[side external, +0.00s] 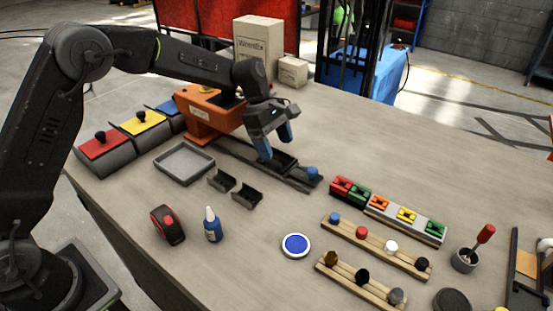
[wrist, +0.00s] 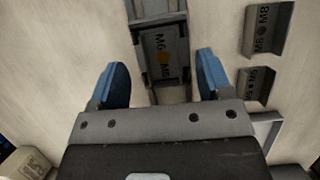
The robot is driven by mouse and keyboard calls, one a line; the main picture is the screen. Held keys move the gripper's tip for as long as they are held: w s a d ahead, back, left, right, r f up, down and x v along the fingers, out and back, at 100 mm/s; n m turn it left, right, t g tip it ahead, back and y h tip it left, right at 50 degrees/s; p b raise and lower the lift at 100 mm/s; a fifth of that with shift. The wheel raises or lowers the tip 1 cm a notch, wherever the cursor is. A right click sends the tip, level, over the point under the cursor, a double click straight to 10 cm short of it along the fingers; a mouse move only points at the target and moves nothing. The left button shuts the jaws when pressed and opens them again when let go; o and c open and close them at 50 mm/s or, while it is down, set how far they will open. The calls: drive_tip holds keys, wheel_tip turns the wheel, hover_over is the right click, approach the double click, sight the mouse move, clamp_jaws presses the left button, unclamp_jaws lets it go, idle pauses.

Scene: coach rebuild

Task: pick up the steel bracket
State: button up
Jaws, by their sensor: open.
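A dark grey steel bracket marked M6 (wrist: 153,46), with an orange-brown spot, lies in a narrow dark track (side external: 301,184). In the side view, part of this bracket (side external: 284,163) shows under my gripper. My gripper (side external: 275,142) is open and empty above the track. In the wrist view, its blue fingers (wrist: 162,66) are spread on either side of the track, near the M6 bracket. Two other dark angled brackets lie on the bench: one marked M8 (wrist: 268,28) and a smaller one (wrist: 255,85). They also show in the side view (side external: 221,181) (side external: 246,195).
An orange machine (side external: 200,125) stands at the track's far end, a blue knob (side external: 313,172) at its near end. A grey tray (side external: 184,180) is left of the brackets. Tape measure (side external: 168,226), blue bottle (side external: 212,228) and peg racks (side external: 350,235) stand nearer. The right rear bench is clear.

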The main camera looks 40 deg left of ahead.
drive_tip(key=shift+x, duration=1.4)
drive_tip(key=shift+c, duration=0.3)
drive_tip(key=c, duration=1.1)
